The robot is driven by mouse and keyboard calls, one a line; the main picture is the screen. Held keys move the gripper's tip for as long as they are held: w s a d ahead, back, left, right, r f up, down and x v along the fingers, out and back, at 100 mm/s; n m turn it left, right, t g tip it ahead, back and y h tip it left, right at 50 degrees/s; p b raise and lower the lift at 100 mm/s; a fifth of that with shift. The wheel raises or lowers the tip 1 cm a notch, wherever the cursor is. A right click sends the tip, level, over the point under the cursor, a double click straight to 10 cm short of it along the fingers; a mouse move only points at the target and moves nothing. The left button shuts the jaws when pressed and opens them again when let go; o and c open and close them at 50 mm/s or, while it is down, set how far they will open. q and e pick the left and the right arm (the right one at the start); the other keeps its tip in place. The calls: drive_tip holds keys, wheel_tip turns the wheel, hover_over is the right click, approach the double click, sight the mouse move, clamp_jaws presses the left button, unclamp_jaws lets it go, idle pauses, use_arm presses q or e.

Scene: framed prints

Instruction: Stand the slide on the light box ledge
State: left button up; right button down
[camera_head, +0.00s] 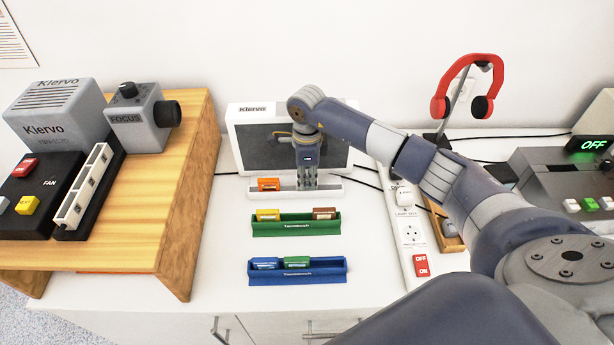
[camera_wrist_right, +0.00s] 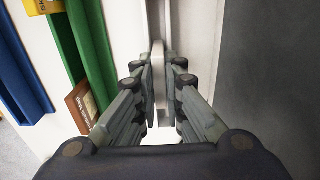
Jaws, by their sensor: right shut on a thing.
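The light box (camera_head: 240,140) is a white-framed unit with a dark grey panel, against the back wall. Its white ledge (camera_head: 331,190) runs along the bottom front, and an orange slide (camera_head: 268,184) stands at its left end. My right gripper (camera_head: 306,184) points down over the middle of the ledge. In the right wrist view its fingers (camera_wrist_right: 161,85) are shut on a thin pale slide (camera_wrist_right: 158,62), seen edge-on. The fingers hide this slide in the head view, so I cannot tell whether it touches the ledge. My left gripper is not in view.
A green rack (camera_head: 297,228) holds a yellow slide (camera_head: 267,215) and a brown slide (camera_head: 324,213). A blue rack (camera_head: 300,279) nearer me holds a blue and a green slide. A power strip (camera_head: 405,230) lies right, a wooden stand (camera_head: 180,180) left.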

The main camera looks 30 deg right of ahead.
sight(307, 179)
drive_tip(key=c, duration=1.7)
unclamp_jaws()
drive_tip(key=shift+f, duration=0.1)
drive_tip(key=shift+r, duration=0.3)
wheel_tip(307, 179, up, 12)
drive_tip(key=shift+f+b, duration=0.1)
drive_tip(key=shift+b, duration=1.05)
drive_tip(key=shift+s+f, duration=0.1)
